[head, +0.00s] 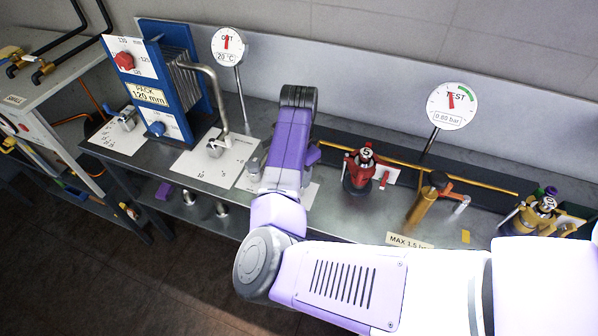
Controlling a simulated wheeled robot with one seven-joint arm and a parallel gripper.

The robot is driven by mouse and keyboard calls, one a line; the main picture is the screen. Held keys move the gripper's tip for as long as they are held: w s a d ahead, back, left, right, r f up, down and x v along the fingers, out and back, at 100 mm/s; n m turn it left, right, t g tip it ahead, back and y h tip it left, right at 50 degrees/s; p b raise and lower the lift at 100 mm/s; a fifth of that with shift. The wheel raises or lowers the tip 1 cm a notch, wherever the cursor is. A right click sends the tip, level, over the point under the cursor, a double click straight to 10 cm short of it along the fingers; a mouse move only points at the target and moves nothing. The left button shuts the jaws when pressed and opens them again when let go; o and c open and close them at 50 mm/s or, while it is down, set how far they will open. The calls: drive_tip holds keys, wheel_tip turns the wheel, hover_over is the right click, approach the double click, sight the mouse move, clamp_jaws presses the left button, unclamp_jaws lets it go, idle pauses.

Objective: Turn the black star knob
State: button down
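My purple arm reaches in from the lower right and bends up to the left of the knob. My wrist ends in a dark rounded part, well apart from the knob. The fingers of my gripper are hidden behind the arm, so I cannot see whether they are open or shut.
A red valve (361,172) marked 5 stands left of the knob, and a brass valve (538,212) stands right. A TEST gauge (453,106) rises behind. A blue plate pack (172,62) and OUT dial (227,46) stand left. The bench front carries a MAX sign (408,241).

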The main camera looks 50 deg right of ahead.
drive_tip(key=n, duration=0.3)
drive_tip(key=shift+s+n, duration=0.1)
drive_tip(key=shift+n, duration=0.3)
drive_tip(key=n, duration=0.4)
drive_tip(key=shift+n, duration=0.3)
drive_tip(key=n, duration=0.8)
drive_tip(key=shift+n, duration=0.3)
drive_tip(key=c, duration=0.9)
unclamp_jaws()
drive_tip(key=shift+o, duration=0.2)
drive_tip(key=shift+r, duration=0.1)
